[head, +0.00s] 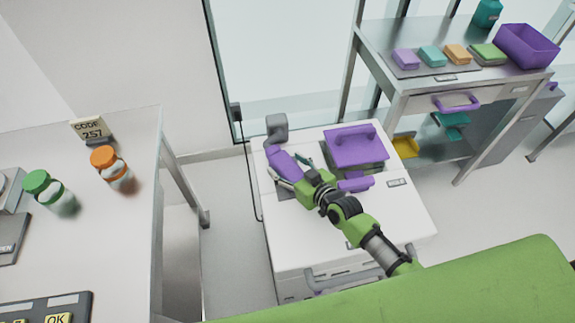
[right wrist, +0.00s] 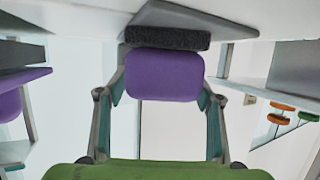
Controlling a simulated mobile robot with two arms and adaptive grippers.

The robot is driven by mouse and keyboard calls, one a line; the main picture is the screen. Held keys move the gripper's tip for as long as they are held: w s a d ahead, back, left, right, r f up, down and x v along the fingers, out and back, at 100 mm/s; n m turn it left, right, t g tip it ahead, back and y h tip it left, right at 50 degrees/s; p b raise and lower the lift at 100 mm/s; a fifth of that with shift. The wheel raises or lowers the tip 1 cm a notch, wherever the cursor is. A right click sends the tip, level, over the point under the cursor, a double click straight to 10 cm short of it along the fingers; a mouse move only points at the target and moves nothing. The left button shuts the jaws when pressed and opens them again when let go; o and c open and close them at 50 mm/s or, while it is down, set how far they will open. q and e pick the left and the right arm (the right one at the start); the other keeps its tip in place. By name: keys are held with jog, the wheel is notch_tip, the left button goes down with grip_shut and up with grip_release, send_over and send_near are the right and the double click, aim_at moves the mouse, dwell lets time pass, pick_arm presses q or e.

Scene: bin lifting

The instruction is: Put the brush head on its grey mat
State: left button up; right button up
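My right gripper (head: 287,172) is shut on the purple part. In the right wrist view the purple block (right wrist: 164,77) sits between the two fingers, its dark rough end (right wrist: 168,38) pointing away from the palm and near the cabinet surface. The grey mat (head: 267,181) lies partly hidden under the gripper and brush head. Whether they touch is unclear. My left gripper is not in view.
A purple-lidded box (head: 355,145) stands right of the gripper on the white cabinet (head: 400,215). A shelf unit with coloured blocks and a purple bin (head: 527,45) is at the back right. A bench (head: 120,215) with green-capped and orange-capped bottles is at left.

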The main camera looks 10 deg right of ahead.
jog(key=shift+r, duration=0.15)
jog(key=v, duration=1.2)
dwell(0.3)
